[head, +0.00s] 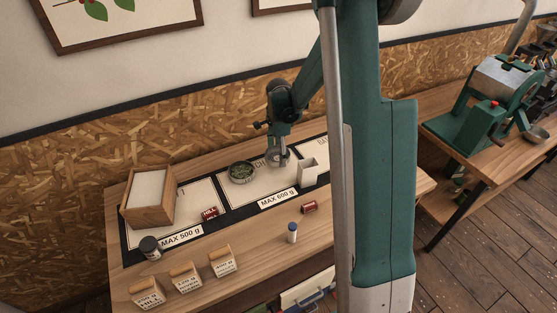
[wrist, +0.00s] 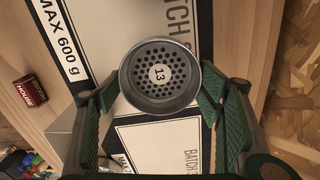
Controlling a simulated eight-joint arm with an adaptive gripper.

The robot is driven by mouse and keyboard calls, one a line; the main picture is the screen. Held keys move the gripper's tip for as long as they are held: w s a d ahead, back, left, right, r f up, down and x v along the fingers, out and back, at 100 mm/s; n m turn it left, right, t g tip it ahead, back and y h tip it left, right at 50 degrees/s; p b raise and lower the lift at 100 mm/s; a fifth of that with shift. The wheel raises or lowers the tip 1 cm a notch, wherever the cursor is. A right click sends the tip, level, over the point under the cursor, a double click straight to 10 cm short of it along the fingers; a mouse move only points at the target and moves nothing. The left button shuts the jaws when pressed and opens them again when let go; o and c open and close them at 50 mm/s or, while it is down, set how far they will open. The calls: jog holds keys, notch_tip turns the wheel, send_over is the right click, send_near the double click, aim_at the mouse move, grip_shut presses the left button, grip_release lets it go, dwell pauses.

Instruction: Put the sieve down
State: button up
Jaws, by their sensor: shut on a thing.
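The sieve (wrist: 160,75) is a round grey metal pan with a perforated bottom and the number 13 at its centre. In the wrist view it sits between the green pads of my gripper (wrist: 158,92), which is shut on its rim. In the head view my gripper (head: 279,150) points down with the sieve (head: 277,159) at its tips, over the right part of the dark-edged mat with white panels (head: 205,193). I cannot tell whether the sieve touches the mat.
A round dish of green beans (head: 242,172) stands just left of the sieve. A pale open box (head: 308,173) is close on the right. A wooden box (head: 149,196) stands at left.

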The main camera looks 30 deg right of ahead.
aim_at(278, 158)
jog(key=shift+f, duration=1.85)
jog(key=shift+f, duration=0.15)
jog(key=o, duration=0.9)
jog(key=shift+r, duration=6.15)
